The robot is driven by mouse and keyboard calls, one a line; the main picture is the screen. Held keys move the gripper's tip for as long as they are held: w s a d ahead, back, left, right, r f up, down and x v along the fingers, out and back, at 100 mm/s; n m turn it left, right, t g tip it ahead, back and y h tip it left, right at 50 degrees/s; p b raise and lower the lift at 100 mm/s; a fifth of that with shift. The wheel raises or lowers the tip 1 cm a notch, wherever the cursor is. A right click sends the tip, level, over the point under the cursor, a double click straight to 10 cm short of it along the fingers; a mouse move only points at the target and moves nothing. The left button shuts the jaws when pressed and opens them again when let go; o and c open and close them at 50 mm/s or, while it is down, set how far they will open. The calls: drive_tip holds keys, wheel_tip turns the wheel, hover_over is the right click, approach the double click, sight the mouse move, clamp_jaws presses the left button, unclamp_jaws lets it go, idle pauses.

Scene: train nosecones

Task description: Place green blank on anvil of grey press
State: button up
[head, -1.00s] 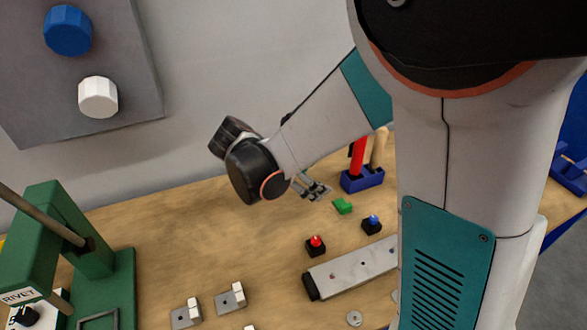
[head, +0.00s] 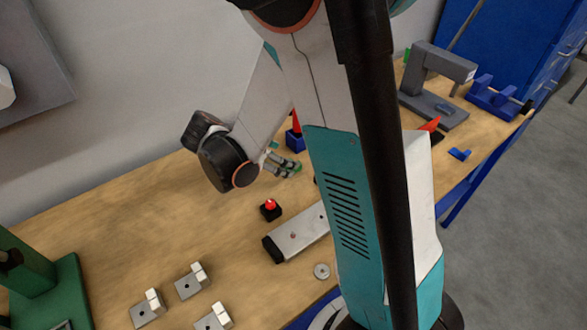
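My gripper (head: 283,165) is low over the wooden bench, left of the arm column that crosses the picture. A small patch of green, likely the green blank (head: 297,168), shows at its fingertips. It is too small and covered to tell whether the fingers hold it, touch it or only overlap it in the picture. The grey press (head: 436,72) stands at the far right of the bench. Its grey base (head: 418,104) has a small bluish spot on it, and I cannot make out the anvil clearly.
A red button (head: 270,204), a grey bar (head: 300,233) and several metal blocks (head: 191,284) lie nearer. A green press (head: 55,285) stands left. Blue cradles (head: 495,98), a small blue piece (head: 460,154) and an orange-red piece (head: 431,125) are right. My arm hides the middle.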

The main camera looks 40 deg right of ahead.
drive_tip(key=b+x, duration=0.1)
drive_tip(key=x, duration=0.2)
drive_tip(key=shift+w+d+f, duration=0.2)
drive_tip(key=shift+d+f, duration=0.05)
drive_tip(key=shift+f, duration=0.1)
drive_tip(key=c, duration=1.1)
drive_tip(key=shift+r, duration=0.2)
drive_tip(key=shift+c, duration=0.3)
